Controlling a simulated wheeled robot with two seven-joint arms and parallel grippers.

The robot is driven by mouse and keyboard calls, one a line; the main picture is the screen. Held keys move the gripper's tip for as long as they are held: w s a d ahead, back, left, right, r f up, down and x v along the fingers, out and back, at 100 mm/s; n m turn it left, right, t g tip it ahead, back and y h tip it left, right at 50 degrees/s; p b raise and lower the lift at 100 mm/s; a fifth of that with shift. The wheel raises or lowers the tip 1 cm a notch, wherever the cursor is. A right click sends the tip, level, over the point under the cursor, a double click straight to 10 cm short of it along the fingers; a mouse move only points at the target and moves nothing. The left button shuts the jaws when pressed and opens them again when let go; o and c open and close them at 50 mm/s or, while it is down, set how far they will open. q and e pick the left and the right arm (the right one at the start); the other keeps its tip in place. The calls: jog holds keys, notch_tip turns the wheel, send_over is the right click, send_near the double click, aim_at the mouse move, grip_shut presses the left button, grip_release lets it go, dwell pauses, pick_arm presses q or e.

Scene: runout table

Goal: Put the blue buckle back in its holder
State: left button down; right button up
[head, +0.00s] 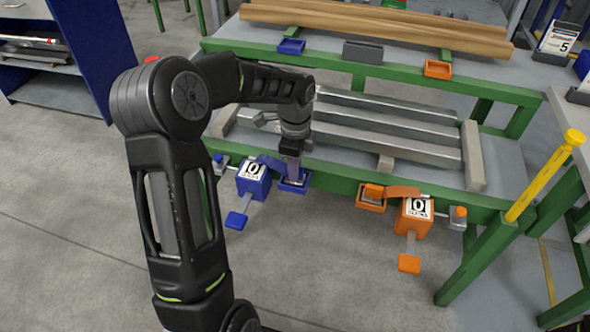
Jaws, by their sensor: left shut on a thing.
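My left gripper (292,173) points down at the blue holder (304,184), a small open tray on the green rail. It is shut on the blue buckle, which is mostly hidden by the fingers. A blue strap (270,162) runs from the blue box marked 0 (254,181) to the gripper. The buckle is at the holder's mouth, but I cannot tell whether it rests on the holder's floor. My right gripper is not in view.
To the right, an orange buckle (373,190) sits in an orange holder beside an orange box (413,218). Metal bars (380,137) lie behind the rail. A yellow post (545,175) stands at right. Another blue tray (291,46) is farther back.

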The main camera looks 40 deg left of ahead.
pick_arm(q)
jog(key=shift+f, duration=0.2)
jog(key=shift+f, duration=0.15)
jog(key=c, duration=1.4)
grip_release()
notch_tip(320, 180, up, 12)
jog(key=p, duration=0.1)
jog(key=shift+r+p, duration=0.2)
jog(key=shift+p, duration=0.2)
